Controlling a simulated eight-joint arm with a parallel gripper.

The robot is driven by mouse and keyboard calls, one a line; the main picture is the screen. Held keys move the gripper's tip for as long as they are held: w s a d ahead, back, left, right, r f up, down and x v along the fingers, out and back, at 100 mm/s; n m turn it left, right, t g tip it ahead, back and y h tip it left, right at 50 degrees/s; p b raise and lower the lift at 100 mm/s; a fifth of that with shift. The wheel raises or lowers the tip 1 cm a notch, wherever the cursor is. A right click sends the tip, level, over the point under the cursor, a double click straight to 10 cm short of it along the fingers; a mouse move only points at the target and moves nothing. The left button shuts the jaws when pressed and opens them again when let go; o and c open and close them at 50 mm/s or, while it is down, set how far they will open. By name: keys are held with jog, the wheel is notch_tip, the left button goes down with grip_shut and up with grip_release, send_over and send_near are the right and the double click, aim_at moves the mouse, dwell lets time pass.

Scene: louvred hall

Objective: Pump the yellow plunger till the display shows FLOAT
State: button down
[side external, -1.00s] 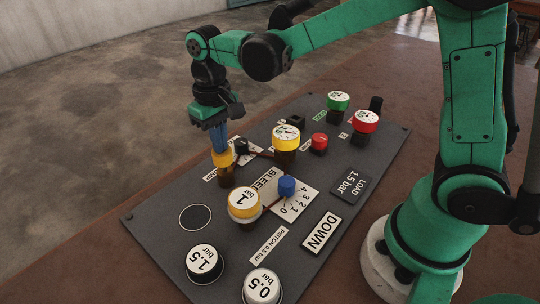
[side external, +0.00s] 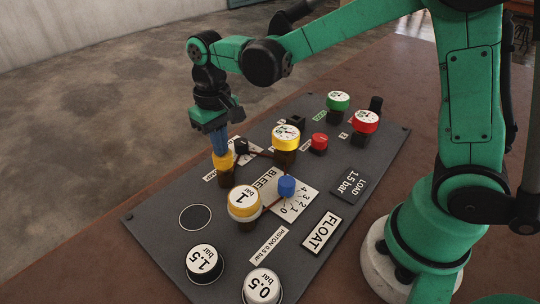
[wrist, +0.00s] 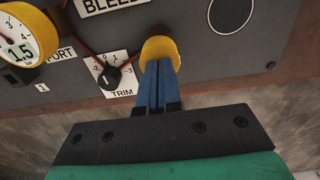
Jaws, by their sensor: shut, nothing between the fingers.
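The yellow plunger (side external: 223,161) stands on the far left part of the dark panel, and its cap also shows in the wrist view (wrist: 161,48). My gripper (side external: 220,152) is shut with nothing between its blue fingers. The fingertips (wrist: 156,62) are on or just above the plunger's cap; the exact contact is hard to tell. The display (side external: 320,233) near the panel's right front edge reads FLOAT.
Close by stand the black trim knob (wrist: 109,76) and a yellow-rimmed gauge (side external: 286,137).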

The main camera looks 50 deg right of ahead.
jog(key=shift+f, duration=0.3)
jog(key=shift+r, duration=3.8)
